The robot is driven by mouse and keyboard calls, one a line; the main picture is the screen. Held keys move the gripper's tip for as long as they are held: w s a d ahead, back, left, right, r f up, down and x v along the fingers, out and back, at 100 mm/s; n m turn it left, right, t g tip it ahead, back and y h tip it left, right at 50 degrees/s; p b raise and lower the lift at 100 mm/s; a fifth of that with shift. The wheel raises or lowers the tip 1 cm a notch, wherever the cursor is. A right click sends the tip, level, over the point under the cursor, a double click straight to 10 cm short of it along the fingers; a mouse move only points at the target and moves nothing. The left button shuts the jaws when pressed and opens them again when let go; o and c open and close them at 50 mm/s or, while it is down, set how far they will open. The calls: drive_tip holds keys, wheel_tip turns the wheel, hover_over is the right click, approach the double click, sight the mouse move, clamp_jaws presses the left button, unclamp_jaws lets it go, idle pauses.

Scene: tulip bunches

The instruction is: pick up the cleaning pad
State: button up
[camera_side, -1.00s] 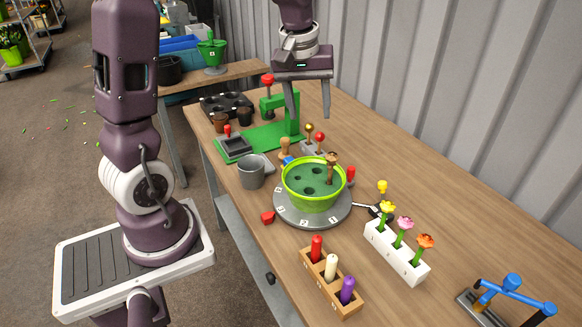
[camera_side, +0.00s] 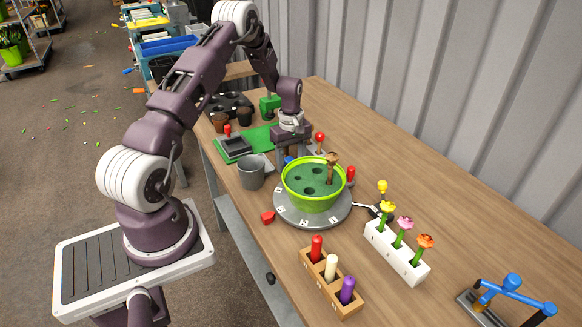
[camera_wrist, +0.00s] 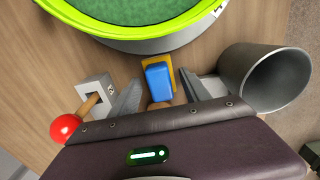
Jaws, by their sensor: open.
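The cleaning pad, a small blue block on a yellow base, lies on the table (camera_side: 450,190) between the green pot and my gripper. In the wrist view the pad (camera_wrist: 158,76) shows between and just beyond the fingertips. In the side view only a bit of its blue (camera_side: 288,160) shows, mostly hidden by my gripper. My gripper (camera_wrist: 160,84) is open and empty, pointing down, with one finger on each side of the pad's line. In the side view my gripper (camera_side: 291,152) is low behind the pot. I cannot tell its exact height above the pad.
The green pot (camera_side: 301,205) on its grey turntable stands close in front. A grey cup (camera_wrist: 264,78) is right beside the right finger. A wooden knob (camera_wrist: 159,106) shows between the fingers.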

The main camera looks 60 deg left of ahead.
sight(291, 161)
clamp_jaws()
wheel_tip(291, 161, up, 10)
drive_tip(key=shift+r, duration=0.1)
idle(0.4)
